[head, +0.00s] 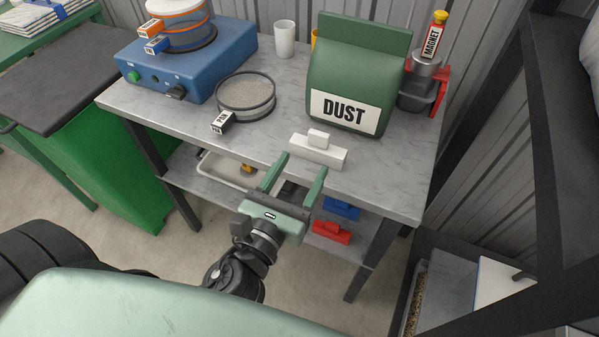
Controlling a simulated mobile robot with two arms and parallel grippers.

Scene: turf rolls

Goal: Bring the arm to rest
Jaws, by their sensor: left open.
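My left gripper (293,171) is in the head view, in front of the near edge of the grey-topped table (385,178). Its two green fingers are spread and point away from me, with nothing between them. A white block with a smaller block on top (318,150) lies on the table just beyond the fingertips, apart from them as far as I can tell. My right gripper does not show.
Red (331,232) and blue (341,208) blocks lie on the lower shelf. A green bin (110,165) stands left.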

